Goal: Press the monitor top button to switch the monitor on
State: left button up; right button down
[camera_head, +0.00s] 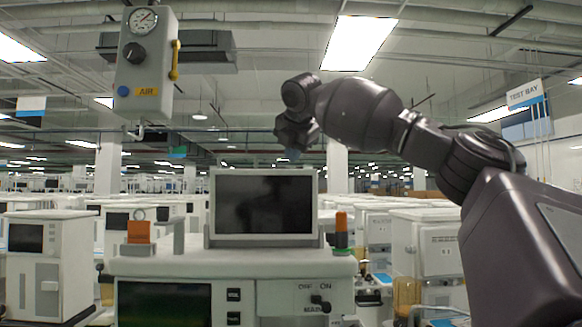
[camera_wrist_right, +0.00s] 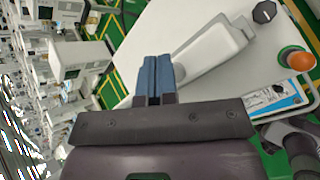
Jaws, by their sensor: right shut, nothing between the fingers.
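The monitor (camera_head: 265,205) stands upright on a white cart, its screen dark grey. I cannot make out its top button in either view. My right gripper (camera_head: 290,152) is above the monitor's top edge, right of its middle, with the fingertips small and pointing down. In the right wrist view the blue-grey fingers (camera_wrist_right: 155,78) are shut together with nothing between them. The long white top of the monitor (camera_wrist_right: 212,55) lies just beside the fingers there; contact cannot be told. My left gripper is not in view.
The cart top (camera_head: 230,264) carries an orange box (camera_head: 139,231) at left and an orange-topped cylinder (camera_head: 341,230) at right. An AIR gauge box (camera_head: 145,60) hangs at upper left. More carts (camera_head: 47,262) crowd the hall. The space above the monitor's left half is clear.

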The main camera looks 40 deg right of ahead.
jog(key=shift+f, duration=0.5)
dwell(0.5)
jog(key=shift+r, duration=0.15)
jog(key=shift+r+p, duration=0.8)
jog(key=shift+p, duration=0.35)
notch_tip(320, 180, up, 3)
jog(key=p, duration=0.3)
jog(key=shift+f, duration=0.15)
jog(key=shift+s+a+r, duration=0.1)
jog(key=shift+r, duration=1)
